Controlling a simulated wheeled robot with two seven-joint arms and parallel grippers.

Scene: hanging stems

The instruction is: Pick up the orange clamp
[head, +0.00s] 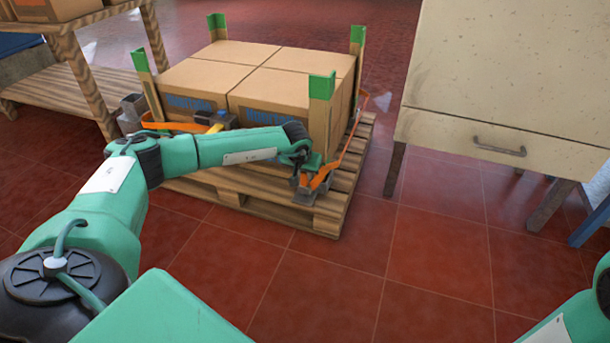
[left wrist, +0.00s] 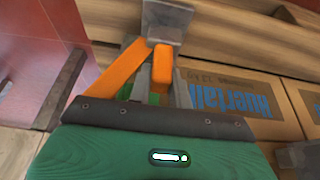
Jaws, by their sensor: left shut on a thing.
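The orange clamp (head: 319,181), orange with grey metal ends, is at the near right corner of the wooden pallet. My left gripper (head: 304,178) reaches it from the left and is shut on it; the wrist partly hides the fingers. In the left wrist view the clamp's orange parts (left wrist: 161,68) show ahead of the green gripper body, with a grey metal block (left wrist: 168,22) at the far end. My left gripper's fingers (left wrist: 158,92) are around the orange part there. My right gripper is not in view; only part of my right arm shows at lower right.
Cardboard boxes (head: 285,103) fill the wooden pallet (head: 332,213), with green corner posts (head: 321,88). An orange strap (head: 352,135) runs up the right side. A cream cabinet (head: 510,75) stands right, a wooden shelf (head: 60,92) left. Red floor (head: 330,275) is clear in front.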

